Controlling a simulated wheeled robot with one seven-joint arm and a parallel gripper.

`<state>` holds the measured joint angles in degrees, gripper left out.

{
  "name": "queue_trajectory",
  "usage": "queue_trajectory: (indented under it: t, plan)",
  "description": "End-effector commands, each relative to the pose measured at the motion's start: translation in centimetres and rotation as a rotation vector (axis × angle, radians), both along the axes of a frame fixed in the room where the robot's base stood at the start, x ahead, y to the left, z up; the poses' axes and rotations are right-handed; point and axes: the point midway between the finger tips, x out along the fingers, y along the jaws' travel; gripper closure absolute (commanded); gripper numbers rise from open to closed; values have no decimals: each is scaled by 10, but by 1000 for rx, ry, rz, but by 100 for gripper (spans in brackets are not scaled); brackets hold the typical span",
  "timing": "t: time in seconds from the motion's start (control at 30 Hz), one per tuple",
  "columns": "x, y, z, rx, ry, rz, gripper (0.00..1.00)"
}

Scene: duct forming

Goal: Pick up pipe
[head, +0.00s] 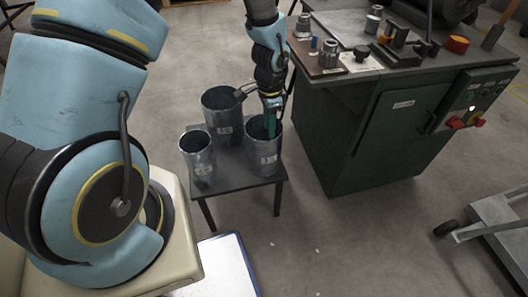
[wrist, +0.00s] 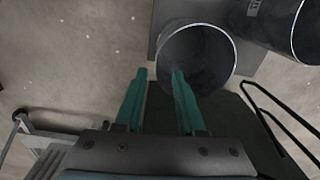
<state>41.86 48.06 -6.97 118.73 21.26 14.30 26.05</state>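Three grey metal pipes stand upright on a small dark table (head: 232,178): a right one (head: 263,160), a rear one (head: 222,118) and a front-left one (head: 200,160). Each has a small pale label. My gripper (head: 270,124) points down at the right pipe's open top. In the wrist view my gripper (wrist: 159,73) is open. One teal finger overlaps the pipe's (wrist: 212,62) mouth and the other is outside its rim, with the wall between them. I cannot tell whether either finger touches the wall. Another pipe (wrist: 280,22) shows at the upper right.
A green machine cabinet (head: 385,125) with metal parts on top stands right of the table. A grey cart (head: 495,225) is at the far right. A white-topped, blue-edged item (head: 220,265) lies in front of the table. The floor between is clear.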

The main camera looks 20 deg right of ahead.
Motion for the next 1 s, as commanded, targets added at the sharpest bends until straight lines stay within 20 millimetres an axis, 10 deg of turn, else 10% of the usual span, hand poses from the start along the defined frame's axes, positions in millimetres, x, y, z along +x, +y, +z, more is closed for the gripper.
queue_trajectory:
  t: [1.0]
  plan:
    - [-3, -1, -97, 1, 0, 5, 61]
